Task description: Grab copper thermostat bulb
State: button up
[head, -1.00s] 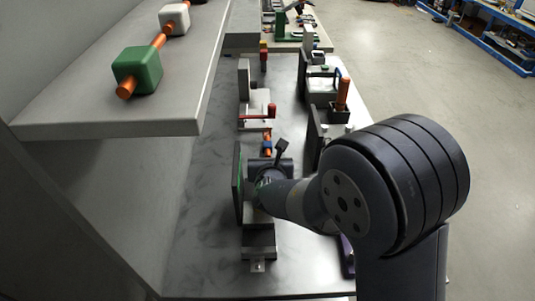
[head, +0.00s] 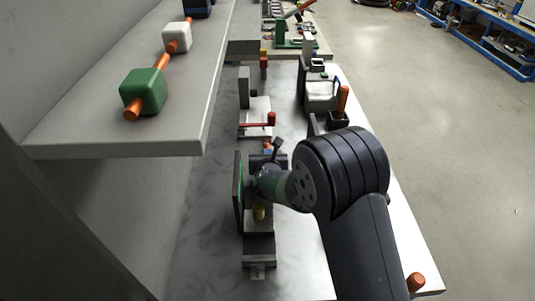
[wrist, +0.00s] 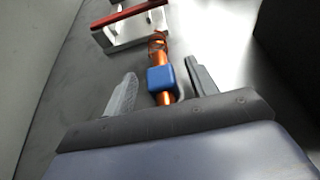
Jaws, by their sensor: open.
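A copper rod (wrist: 158,46) with a blue block (wrist: 160,78) around it lies ahead of my gripper in the wrist view. It looks like the copper thermostat bulb. My gripper (wrist: 160,70) is open, with one finger on each side of the blue block, and gaps seem to show on both sides. In the head view only a small orange part of the copper piece (head: 267,146) shows beyond my wrist; the rest is hidden by my arm.
A white bracket with a red bar (wrist: 130,22) stands just beyond the rod. A dark upright panel (head: 238,195) stands left of my wrist. A shelf (head: 120,150) at upper left bears copper rods with green (head: 143,92) and white (head: 177,38) blocks. An orange peg (head: 343,98) stands at right.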

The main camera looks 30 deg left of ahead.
jog(key=shift+w, duration=0.1)
jog(key=c, duration=1.1)
jog(key=shift+o, duration=0.2)
